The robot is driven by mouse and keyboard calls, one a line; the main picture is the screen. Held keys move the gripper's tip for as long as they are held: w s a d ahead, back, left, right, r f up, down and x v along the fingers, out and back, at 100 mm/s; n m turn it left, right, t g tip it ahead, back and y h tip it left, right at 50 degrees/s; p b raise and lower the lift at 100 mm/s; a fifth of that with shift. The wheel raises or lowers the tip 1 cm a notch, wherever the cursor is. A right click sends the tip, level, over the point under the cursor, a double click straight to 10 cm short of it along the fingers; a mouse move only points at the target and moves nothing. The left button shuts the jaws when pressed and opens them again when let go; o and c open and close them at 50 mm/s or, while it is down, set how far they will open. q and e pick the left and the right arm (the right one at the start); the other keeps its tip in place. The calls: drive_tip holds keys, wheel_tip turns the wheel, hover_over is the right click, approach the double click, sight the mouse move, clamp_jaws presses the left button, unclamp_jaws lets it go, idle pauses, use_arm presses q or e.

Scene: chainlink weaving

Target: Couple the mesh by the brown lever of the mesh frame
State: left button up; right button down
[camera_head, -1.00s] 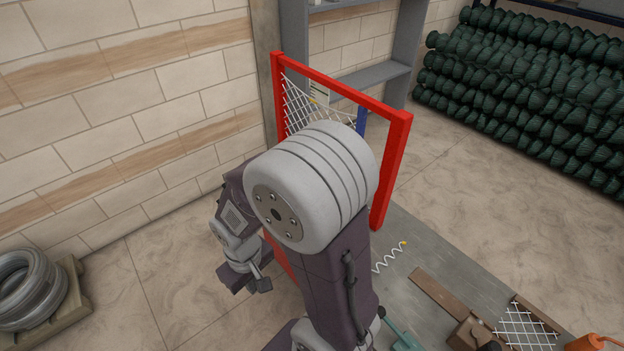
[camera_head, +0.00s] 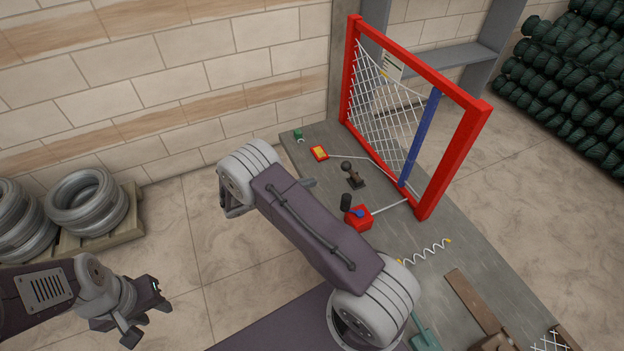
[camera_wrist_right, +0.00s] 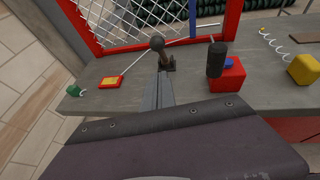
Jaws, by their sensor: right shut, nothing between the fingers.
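The red mesh frame (camera_head: 447,165) stands upright on the grey bench, with white mesh (camera_head: 380,105) stretched across its left part up to a blue bar (camera_head: 419,138). The brown lever (camera_head: 352,175), ball-topped on a small base, stands in front of the frame. It also shows in the right wrist view (camera_wrist_right: 158,45). My right gripper (camera_wrist_right: 159,85) is shut and empty; its tips appear just in front of the lever's base, but I cannot tell whether they touch. My left gripper (camera_head: 148,322) is open and empty at lower left, off the bench.
A red box (camera_head: 357,219) with a black handle sits right of the lever. A red-and-yellow block (camera_head: 319,153) and a green piece (camera_head: 298,134) lie left. A white coil (camera_head: 425,251) lies on the bench (camera_head: 440,240). Wire rolls (camera_head: 88,200) stand on a pallet at left.

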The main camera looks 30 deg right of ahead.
drive_tip(key=r+p+x, duration=0.1)
drive_tip(key=r+x, duration=0.1)
drive_tip(key=x, duration=0.8)
drive_tip(key=shift+d+p, duration=0.35)
drive_tip(key=shift+d, duration=0.2)
drive_tip(key=shift+f, duration=0.15)
